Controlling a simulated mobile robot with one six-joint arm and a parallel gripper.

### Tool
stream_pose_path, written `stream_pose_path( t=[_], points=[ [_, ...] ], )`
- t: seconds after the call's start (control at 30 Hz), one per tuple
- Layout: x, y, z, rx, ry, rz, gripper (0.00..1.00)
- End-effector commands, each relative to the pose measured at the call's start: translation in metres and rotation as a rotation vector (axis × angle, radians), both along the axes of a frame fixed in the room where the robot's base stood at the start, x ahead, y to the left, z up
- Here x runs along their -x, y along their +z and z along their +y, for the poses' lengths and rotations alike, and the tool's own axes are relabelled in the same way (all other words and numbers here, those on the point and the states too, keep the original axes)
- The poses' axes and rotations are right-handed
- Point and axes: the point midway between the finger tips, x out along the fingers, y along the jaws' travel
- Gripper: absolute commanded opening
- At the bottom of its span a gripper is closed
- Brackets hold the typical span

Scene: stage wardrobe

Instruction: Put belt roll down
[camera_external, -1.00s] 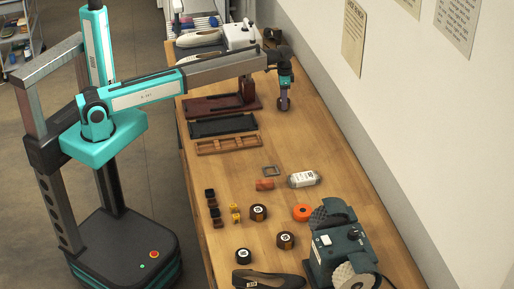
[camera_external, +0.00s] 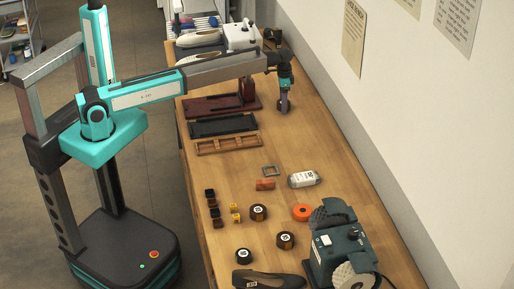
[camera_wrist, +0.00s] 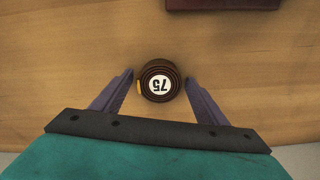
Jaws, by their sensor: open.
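A dark brown belt roll (camera_wrist: 160,80) with a round white label reading 75 shows end-on in the wrist view, against the wooden table top. My gripper (camera_wrist: 160,84) is open, one purple finger on each side of the roll, with a narrow gap at the right finger. A small yellow mark shows on the roll's left edge. In the external view my gripper (camera_external: 284,108) points down low over the far right part of the table (camera_external: 310,145). The roll cannot be made out there.
A dark red stand (camera_external: 222,106) is just left of my gripper. Black (camera_external: 222,126) and wooden (camera_external: 228,144) trays lie nearer. Several labelled dark rolls (camera_external: 258,212), a white bottle (camera_external: 304,179), an orange ring (camera_external: 302,212) and a green grinder (camera_external: 340,245) stand toward the front. The wall is close on the right.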

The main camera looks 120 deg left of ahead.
Motion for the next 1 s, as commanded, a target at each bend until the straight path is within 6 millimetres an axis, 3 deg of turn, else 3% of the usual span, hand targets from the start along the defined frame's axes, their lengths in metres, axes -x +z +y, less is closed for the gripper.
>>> stream_pose_path(
  t=[0.37, 1.0],
  points=[
    [0.000, 0.022, 0.001, -0.002, 0.000, -0.001, 0.67],
    [0.000, 0.109, 0.001, -0.001, 0.000, -0.001, 0.67]
  ],
)
